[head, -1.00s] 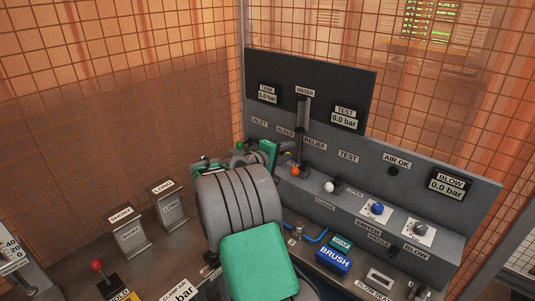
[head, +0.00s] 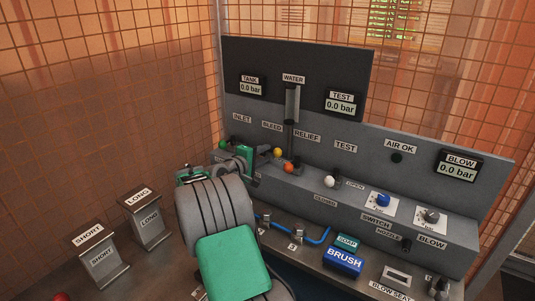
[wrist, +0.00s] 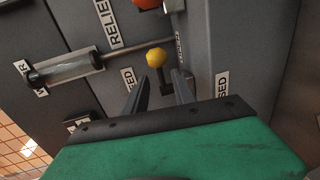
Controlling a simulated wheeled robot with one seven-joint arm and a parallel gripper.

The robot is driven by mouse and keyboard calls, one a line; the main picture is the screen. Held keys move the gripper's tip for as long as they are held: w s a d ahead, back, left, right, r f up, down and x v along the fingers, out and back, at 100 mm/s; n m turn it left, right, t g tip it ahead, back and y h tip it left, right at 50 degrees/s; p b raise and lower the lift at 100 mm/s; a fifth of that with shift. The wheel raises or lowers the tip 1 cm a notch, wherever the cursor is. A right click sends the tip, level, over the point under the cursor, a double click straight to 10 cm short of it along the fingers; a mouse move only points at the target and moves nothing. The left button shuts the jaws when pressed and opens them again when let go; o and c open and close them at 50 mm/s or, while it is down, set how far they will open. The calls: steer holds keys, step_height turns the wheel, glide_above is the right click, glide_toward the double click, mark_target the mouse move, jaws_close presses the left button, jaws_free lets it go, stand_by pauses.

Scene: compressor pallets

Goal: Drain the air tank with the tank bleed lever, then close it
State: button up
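The tank bleed lever has a yellow ball knob (head: 278,152) below the BLEED label on the grey panel. It also shows in the wrist view (wrist: 156,57), on a dark stem. My gripper (head: 264,151) is just left of the knob in the head view. In the wrist view my gripper (wrist: 161,77) has its two dark fingers apart, one on each side of the lever's stem, with gaps visible. The knob lies just beyond the fingertips. The TANK display (head: 252,87) reads 0.0 bar.
The orange RELIEF knob (head: 288,167) is close to the right of the bleed knob, and the green INLET knob (head: 224,143) to its left. A clear WATER tube (head: 292,103) stands above. A white TEST knob (head: 329,181) and blue switch (head: 382,199) are farther right.

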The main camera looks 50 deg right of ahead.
mark_target(271, 151)
steer(key=shift+x, duration=1.45)
steer(key=shift+c, duration=0.4)
steer(key=c, duration=0.6)
steer(key=shift+f, duration=0.1)
jaws_close()
steer(key=shift+s, duration=0.15)
